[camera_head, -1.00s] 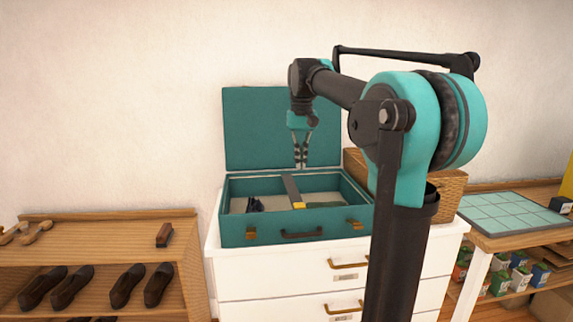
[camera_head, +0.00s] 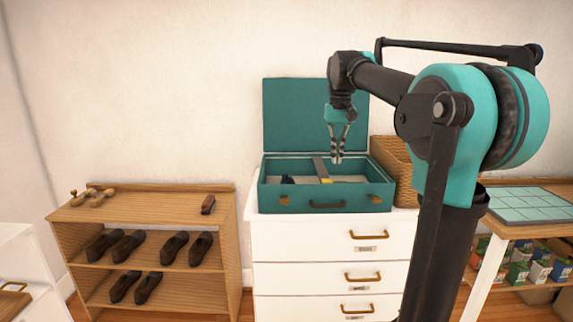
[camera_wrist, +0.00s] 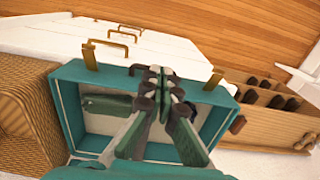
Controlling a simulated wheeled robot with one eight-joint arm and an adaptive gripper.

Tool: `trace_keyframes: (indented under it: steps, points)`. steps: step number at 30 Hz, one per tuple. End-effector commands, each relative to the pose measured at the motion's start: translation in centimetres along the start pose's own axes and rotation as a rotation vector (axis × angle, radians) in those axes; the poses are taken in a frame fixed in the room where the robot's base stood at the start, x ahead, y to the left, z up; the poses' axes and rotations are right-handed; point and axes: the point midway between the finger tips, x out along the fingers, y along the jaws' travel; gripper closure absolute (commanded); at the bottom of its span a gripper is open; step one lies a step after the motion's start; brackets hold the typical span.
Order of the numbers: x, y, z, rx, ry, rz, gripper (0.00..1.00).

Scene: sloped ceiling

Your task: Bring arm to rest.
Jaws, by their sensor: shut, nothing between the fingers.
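My gripper (camera_head: 337,158) hangs fingers-down at the end of my raised arm, over the open teal suitcase (camera_head: 325,198). Its fingers are shut with nothing between them. The wrist view shows the closed fingertips (camera_wrist: 160,75) in front of the suitcase (camera_wrist: 68,92), whose inside is partly hidden behind them. The suitcase stands on a white chest of drawers (camera_head: 330,242) with its lid up against the wall. Inside lie a dark item (camera_head: 288,180) and a long grey and yellow item (camera_head: 321,169).
A wicker basket (camera_head: 391,160) stands right of the suitcase, partly behind my arm. A wooden shoe rack (camera_head: 140,196) with dark shoes and a brush is at left. A table with a tiled mat (camera_head: 530,204) is at right, with small boxes below.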

Motion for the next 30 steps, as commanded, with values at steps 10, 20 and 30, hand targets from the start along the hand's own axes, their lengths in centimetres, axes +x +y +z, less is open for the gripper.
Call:
trace_keyframes:
  steps: [10,20,30]
  points:
    - [4.1,0.6,1.2,0.001,0.041,-0.003,1.00]
    - [11.8,1.5,4.4,0.001,0.115,-0.007,1.00]
    - [26.7,3.2,15.0,0.002,0.267,-0.008,1.00]
